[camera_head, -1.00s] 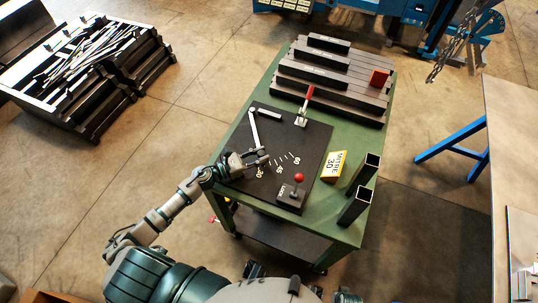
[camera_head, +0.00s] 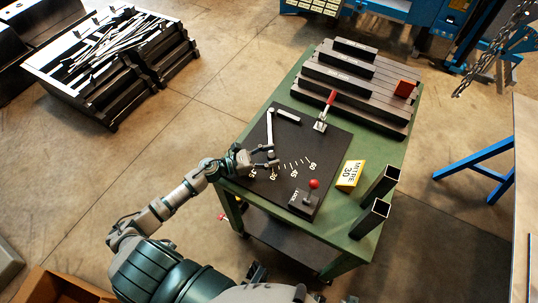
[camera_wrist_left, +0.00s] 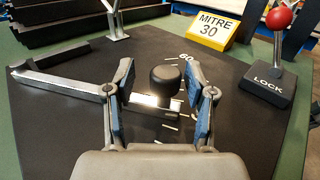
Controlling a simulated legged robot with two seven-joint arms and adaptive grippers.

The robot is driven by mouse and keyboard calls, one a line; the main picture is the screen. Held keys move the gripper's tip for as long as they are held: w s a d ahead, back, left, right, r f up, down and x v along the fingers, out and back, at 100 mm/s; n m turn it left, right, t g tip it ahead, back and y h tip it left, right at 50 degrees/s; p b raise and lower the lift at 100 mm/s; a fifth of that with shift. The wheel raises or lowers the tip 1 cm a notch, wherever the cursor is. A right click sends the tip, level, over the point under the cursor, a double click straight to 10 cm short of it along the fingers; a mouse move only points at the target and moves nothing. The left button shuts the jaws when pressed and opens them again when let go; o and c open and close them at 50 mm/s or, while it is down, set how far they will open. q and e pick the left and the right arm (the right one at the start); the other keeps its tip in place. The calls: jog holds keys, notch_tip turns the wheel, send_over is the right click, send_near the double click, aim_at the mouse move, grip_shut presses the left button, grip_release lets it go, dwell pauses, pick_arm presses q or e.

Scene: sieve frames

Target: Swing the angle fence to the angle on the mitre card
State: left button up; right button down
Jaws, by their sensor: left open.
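The angle fence (camera_head: 269,130) is a slim pale bar on the dark plate (camera_head: 325,143). Its outer end lies near the 30 numeral; I cannot tell its exact angle. In the left wrist view the fence (camera_wrist_left: 62,86) leads to a black knob (camera_wrist_left: 165,80). My left gripper (camera_head: 268,159) is open; in the wrist view its fingers (camera_wrist_left: 163,100) stand either side of the knob with visible gaps. The yellow mitre card (camera_head: 350,174) reads MITRE 30. A red-ball lever (camera_head: 314,184) stands on a block marked LOCK (camera_head: 303,203). My right gripper is out of view.
A red-handled clamp (camera_head: 330,98) stands at the plate's far edge. Dark bars (camera_head: 345,88) and a red block (camera_head: 404,89) lie at the green table's (camera_head: 408,133) far end. Two upright square tubes (camera_head: 376,212) stand at the right edge.

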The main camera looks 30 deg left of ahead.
pick_arm(q)
jog(key=v, duration=1.2)
